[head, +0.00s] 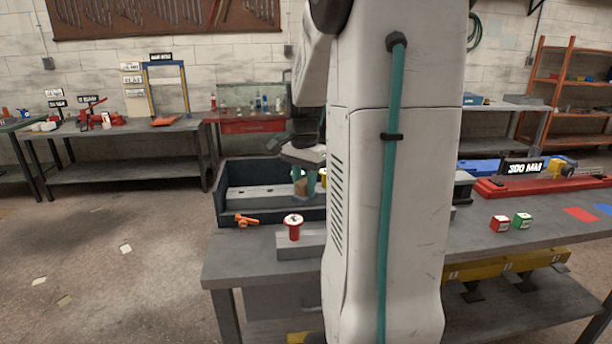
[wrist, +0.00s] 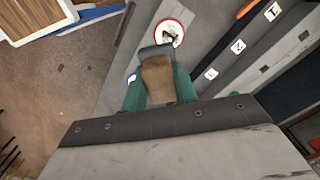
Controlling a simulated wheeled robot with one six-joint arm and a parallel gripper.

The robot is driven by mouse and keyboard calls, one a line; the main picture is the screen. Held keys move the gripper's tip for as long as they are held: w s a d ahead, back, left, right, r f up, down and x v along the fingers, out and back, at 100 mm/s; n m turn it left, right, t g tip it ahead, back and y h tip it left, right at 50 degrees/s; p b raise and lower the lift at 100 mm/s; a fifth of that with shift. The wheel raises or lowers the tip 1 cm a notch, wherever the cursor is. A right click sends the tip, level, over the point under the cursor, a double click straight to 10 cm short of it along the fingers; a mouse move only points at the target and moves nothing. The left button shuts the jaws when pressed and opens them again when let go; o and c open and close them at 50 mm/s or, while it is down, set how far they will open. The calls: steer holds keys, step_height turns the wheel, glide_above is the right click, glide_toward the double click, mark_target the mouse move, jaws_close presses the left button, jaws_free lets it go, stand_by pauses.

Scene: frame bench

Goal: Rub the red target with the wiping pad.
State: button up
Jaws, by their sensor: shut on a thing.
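My gripper (head: 305,180) has teal fingers and is over the dark bin at the left end of the bench. In the wrist view my gripper (wrist: 158,88) is shut on a brown block with a dark grey end, which I take to be the wiping pad (wrist: 157,72). The pad's brown part also shows between the fingers in the head view (head: 301,187). A flat red patch, which looks like the red target (head: 581,214), lies on the bench at the far right, well away from my gripper. The pad's underside is hidden.
A red post with a round white top (head: 293,229) stands at the front left, by an orange item (head: 246,220). The dark bin (head: 222,205) is behind. A red cube (head: 500,223), green cube (head: 523,221) and blue patch (head: 606,208) are right. My arm hides the middle.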

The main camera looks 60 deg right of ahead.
steer(key=shift+r, duration=1.1)
